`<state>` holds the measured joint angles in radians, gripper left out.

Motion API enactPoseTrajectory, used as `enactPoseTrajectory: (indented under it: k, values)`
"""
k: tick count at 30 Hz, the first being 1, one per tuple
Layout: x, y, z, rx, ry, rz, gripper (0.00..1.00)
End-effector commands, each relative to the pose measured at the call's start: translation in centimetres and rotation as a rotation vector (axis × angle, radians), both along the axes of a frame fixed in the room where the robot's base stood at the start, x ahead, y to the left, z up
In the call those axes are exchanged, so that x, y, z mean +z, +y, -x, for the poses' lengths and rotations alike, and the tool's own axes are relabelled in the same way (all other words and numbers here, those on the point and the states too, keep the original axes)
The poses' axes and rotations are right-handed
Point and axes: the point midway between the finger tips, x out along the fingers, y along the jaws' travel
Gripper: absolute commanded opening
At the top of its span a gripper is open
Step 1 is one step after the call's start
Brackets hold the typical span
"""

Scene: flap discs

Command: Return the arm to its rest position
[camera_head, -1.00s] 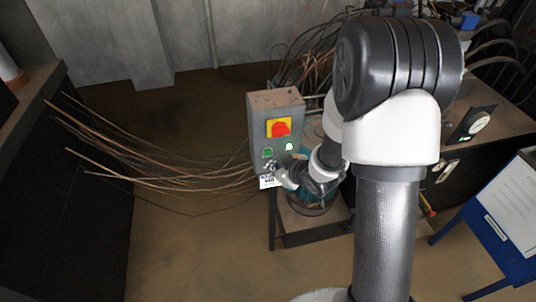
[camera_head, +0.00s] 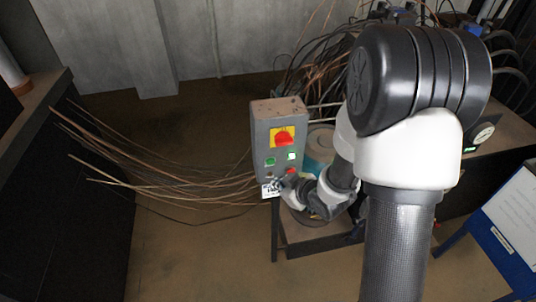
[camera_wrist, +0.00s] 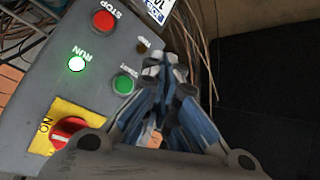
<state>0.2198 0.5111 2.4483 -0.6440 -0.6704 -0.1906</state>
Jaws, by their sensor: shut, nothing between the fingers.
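My gripper (camera_head: 279,184) is at the lower front of a grey control box (camera_head: 263,143) in the head view. The wrist view shows the gripper (camera_wrist: 160,72) with its fingers together and nothing between them. They overlap the panel's edge in that view, beside the green START button (camera_wrist: 123,84) and a small dark lamp (camera_wrist: 143,48). I cannot tell whether they touch the box. My arm reaches in from the right, bent, not folded back.
The panel has a red STOP button (camera_wrist: 104,21), a lit green RUN lamp (camera_wrist: 77,64) and a red knob (camera_wrist: 70,131) on a yellow plate. Loose cables (camera_head: 170,180) spread left of the box. A blue-framed board (camera_head: 513,235) stands right. Floor in front is clear.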

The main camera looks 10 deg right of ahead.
Motion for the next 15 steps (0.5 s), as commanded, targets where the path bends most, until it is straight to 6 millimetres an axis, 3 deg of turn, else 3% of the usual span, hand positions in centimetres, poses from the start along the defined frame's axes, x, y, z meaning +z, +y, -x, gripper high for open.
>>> enactPoseTrajectory:
  k: [8, 11, 15]
  values:
    - [0.8, -0.3, -0.1, -0.014, 0.003, 0.015, 0.00]
    - [2.9, -1.3, 0.1, -0.061, 0.017, 0.050, 0.00]
    - [7.6, -3.1, 1.6, -0.184, 0.062, 0.105, 0.00]
